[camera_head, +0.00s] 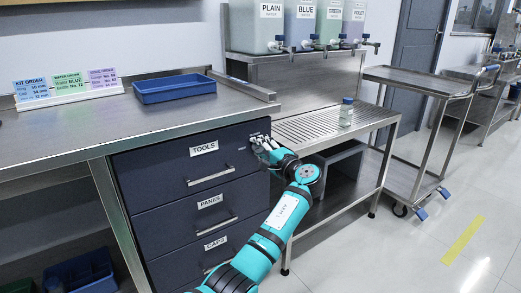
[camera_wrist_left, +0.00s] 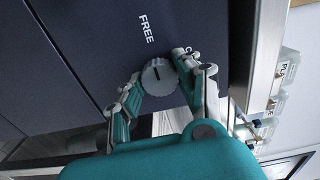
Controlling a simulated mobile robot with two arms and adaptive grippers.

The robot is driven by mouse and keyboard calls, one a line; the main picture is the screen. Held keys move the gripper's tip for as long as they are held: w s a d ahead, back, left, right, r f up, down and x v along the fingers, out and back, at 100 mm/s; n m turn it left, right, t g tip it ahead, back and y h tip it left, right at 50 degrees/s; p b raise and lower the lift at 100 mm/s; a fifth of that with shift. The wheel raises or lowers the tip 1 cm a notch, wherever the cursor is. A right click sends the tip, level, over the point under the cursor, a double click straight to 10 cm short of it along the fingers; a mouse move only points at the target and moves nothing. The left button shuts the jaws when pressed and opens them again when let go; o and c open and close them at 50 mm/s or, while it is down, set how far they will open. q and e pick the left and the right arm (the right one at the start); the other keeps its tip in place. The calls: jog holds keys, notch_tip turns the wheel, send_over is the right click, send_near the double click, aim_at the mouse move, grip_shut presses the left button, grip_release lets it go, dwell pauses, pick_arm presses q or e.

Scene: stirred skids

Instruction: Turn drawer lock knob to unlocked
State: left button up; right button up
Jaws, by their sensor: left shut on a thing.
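The lock knob (camera_wrist_left: 159,78) is a round grey ridged knob with a dark mark on its face, on the dark drawer front. In the left wrist view my left gripper (camera_wrist_left: 157,83) has one finger on each side of it and is shut on it. A FREE label (camera_wrist_left: 146,24) is printed on the front near the knob; a second label is mostly hidden by a finger. In the head view my left gripper (camera_head: 263,146) is at the upper right of the TOOLS drawer (camera_head: 165,164), hiding the knob. The drawer looks shut. My right gripper is out of view.
The PANES drawer (camera_head: 160,215) and CAPS drawer (camera_head: 180,262) lie below, with bar handles. A blue tray (camera_head: 174,90) sits on the worktop above. A slatted bench (camera_head: 310,127) with a small bottle (camera_head: 346,112) stands close to the right of my gripper.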

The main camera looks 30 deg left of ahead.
pick_arm(q)
jog(key=o, duration=1.2)
jog(key=shift+c, duration=0.2)
jog(key=v, duration=1.2)
jog(key=shift+f, duration=0.1)
